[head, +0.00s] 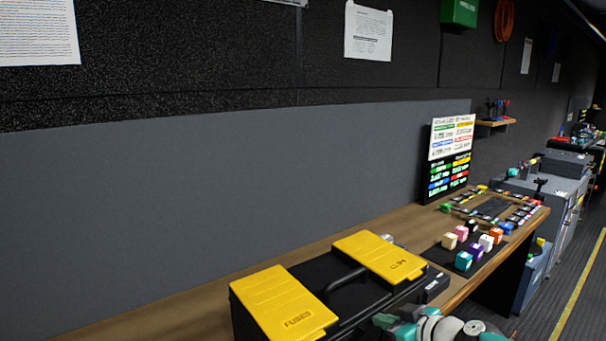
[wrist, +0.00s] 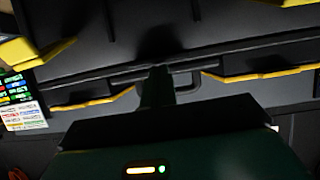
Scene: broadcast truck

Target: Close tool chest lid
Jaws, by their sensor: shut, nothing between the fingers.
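The tool chest (head: 352,292) is black and stands on the wooden bench at the bottom centre of the head view. Its lid (head: 336,276) carries two yellow panels and a black handle between them; it looks about level, but any gap at the front seam is hidden. In the wrist view the chest's dark face (wrist: 95,75) fills the upper part, with yellow edges left and right. My gripper (wrist: 158,76) is shut and empty, its fingers pointing at the chest close to the black handle loop. Whether it touches cannot be told.
Several coloured blocks (head: 475,243) sit on a black mat right of the chest. Beyond are a control panel (head: 495,207) and a label board (head: 450,155). A grey wall panel (head: 220,200) rises behind the bench (head: 190,318). The aisle floor (head: 540,308) at right is clear.

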